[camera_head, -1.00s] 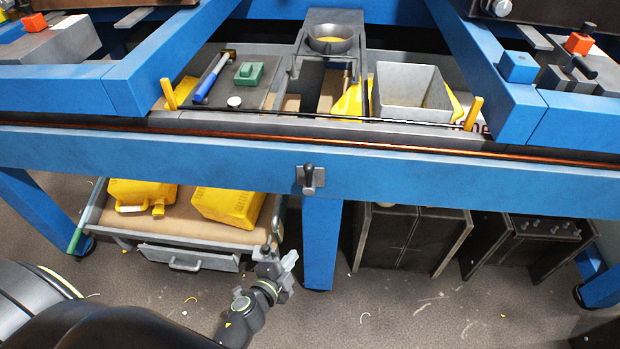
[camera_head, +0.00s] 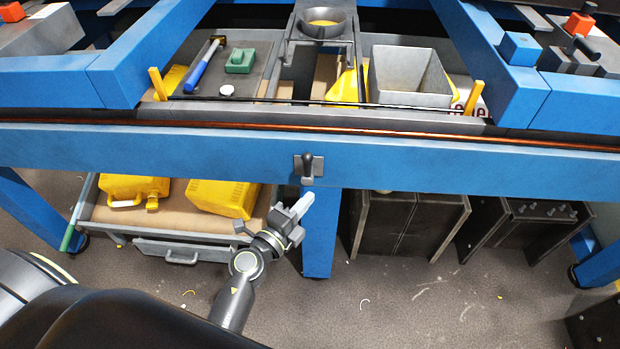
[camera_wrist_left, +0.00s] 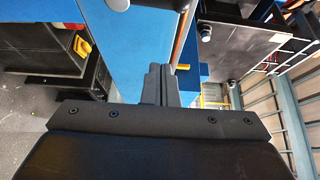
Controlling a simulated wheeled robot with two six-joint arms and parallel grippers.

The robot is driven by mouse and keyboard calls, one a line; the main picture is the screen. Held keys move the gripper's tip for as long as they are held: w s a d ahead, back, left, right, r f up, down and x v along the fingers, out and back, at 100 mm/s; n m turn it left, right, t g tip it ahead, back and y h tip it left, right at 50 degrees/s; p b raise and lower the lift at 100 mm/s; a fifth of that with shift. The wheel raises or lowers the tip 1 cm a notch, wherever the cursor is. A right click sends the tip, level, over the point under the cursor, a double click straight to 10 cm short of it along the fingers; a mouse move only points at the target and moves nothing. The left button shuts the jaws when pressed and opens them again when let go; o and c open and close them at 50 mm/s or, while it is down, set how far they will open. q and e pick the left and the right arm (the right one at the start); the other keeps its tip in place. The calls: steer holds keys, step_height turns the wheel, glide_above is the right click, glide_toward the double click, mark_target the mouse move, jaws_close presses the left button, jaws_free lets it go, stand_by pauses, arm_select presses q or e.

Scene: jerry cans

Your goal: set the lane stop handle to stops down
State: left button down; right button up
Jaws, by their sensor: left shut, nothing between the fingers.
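The lane stop handle (camera_head: 307,168) is a short black lever on a small grey plate, fixed to the middle of the long blue front beam (camera_head: 450,168). From this angle I cannot tell its setting for sure. My left gripper (camera_head: 306,203) is just below the handle and apart from it in the head view, shut and empty, with its fingers aimed up and to the right. In the left wrist view the fingertips (camera_wrist_left: 160,82) are together beside the blue beam (camera_wrist_left: 145,45); I cannot make out the handle there. My right gripper is not in view.
A blue leg (camera_head: 320,240) stands right behind my left gripper. A low trolley (camera_head: 120,225) with yellow jerry cans (camera_head: 222,197) is at the left. Dark cabinets (camera_head: 405,232) stand at the right. A copper-coloured rail (camera_head: 420,148) runs along the beam's top.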

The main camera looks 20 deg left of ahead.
mark_target(308, 165)
arm_select(q)
steer(key=w+a, duration=0.1)
steer(key=w, duration=0.8)
steer(key=shift+a, duration=0.3)
steer(key=shift+w+f, duration=0.1)
